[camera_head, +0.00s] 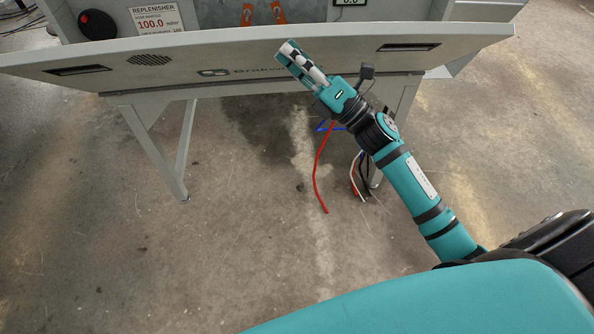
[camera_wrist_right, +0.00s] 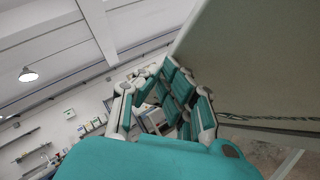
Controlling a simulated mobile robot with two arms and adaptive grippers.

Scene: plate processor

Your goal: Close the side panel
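The side panel (camera_head: 320,63) is a long light-grey board with a logo, dark slots and a round vent, across the top of the head view. It stands tilted outward, with the machine's inside showing behind it. A large pale surface, apparently the panel (camera_wrist_right: 255,60), fills the right of the wrist view, beside the right gripper (camera_wrist_right: 162,68). Its fingertips come together with nothing seen between them. My left gripper is out of view.
Behind the panel are a black knob (camera_head: 97,24), a replenisher label (camera_head: 157,19), orange handles (camera_head: 263,13) and a small display (camera_head: 349,3). Grey legs (camera_head: 150,150) stand below. Red, blue, black and white cables (camera_head: 318,180) hang to the floor. Open concrete floor lies in front.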

